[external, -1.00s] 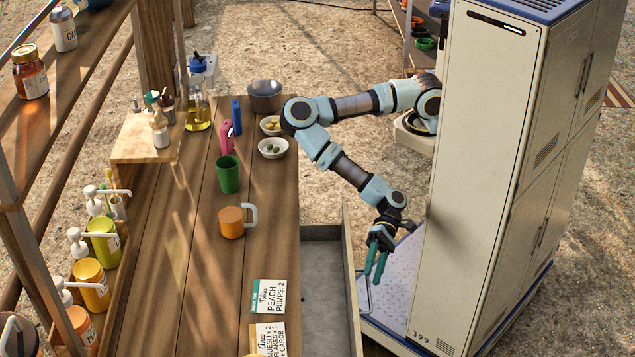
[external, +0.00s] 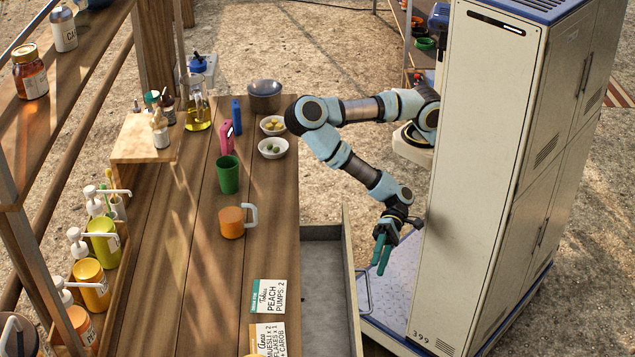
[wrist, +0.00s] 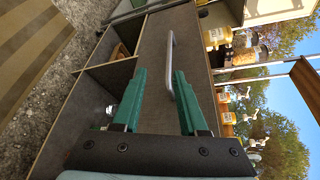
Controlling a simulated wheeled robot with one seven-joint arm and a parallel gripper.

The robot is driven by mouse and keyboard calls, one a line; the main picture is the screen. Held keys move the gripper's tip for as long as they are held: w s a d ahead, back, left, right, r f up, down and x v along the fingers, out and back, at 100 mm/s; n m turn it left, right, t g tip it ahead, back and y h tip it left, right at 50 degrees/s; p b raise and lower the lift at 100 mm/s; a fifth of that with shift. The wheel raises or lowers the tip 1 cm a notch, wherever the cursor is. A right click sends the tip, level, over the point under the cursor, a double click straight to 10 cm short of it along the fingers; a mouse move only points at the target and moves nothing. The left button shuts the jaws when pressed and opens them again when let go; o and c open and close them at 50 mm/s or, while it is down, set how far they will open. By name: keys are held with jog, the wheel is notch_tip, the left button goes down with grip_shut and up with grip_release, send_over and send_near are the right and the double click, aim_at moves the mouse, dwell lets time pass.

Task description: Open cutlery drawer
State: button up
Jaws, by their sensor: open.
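The cutlery drawer (external: 325,285) stands well out from the right side of the wooden counter. Its grey inside shows in the external view. Its metal bar handle (external: 366,290) is on the outer face and also shows in the wrist view (wrist: 170,68). My gripper (external: 381,265) is just outside the drawer front near the handle. Its green fingers (wrist: 160,74) are open, with the handle ahead of them and nothing visibly gripped.
On the counter (external: 180,280) stand an orange mug (external: 232,222), a green cup (external: 228,175), small bowls (external: 273,148) and order cards (external: 270,297). Pump bottles (external: 95,284) line the left. My tall cabinet body is at the right, leaving a narrow gap beside the drawer.

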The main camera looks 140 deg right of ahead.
aim_at(369, 291)
jog(key=shift+n+t, duration=0.6)
jog(key=shift+n, duration=0.3)
jog(key=b+x, duration=0.1)
jog(key=x, duration=0.2)
jog(key=b+x, duration=0.2)
jog(key=x, duration=0.2)
jog(key=b+x, duration=0.1)
jog(key=x, duration=0.3)
jog(key=shift+a+r, duration=0.25)
jog(key=shift+r, duration=0.1)
grip_shut()
dwell(0.4)
